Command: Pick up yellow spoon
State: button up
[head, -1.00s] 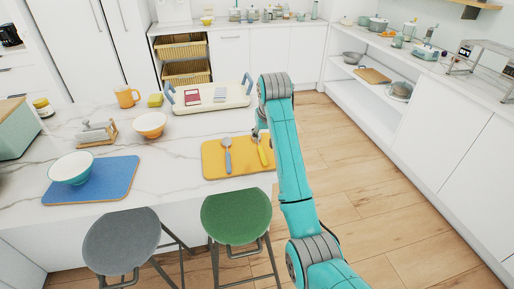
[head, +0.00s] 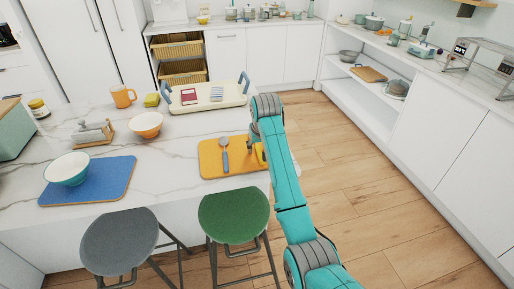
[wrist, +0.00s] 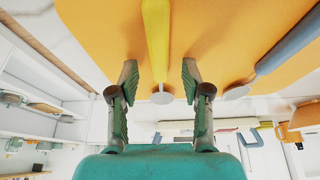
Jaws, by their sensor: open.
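The yellow spoon (wrist: 157,38) lies on the orange board (wrist: 225,35) in the wrist view, its yellow handle running to the top edge and its pale metal end toward me. My gripper (wrist: 160,72) is open, with one finger on each side of the spoon, apart from it. Whether the fingertips touch the board I cannot tell. In the head view the board (head: 210,158) lies at the counter's right end, and my arm hides most of the spoon. A blue-grey handled utensil (head: 224,155) lies to the left of it; it also shows in the wrist view (wrist: 288,42).
A white tray (head: 183,107) with blue handles stands behind the board. A green stool (head: 234,212) and a grey stool (head: 120,240) stand in front.

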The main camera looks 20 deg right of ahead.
jog(key=shift+f, duration=0.15)
grip_shut()
dwell(0.4)
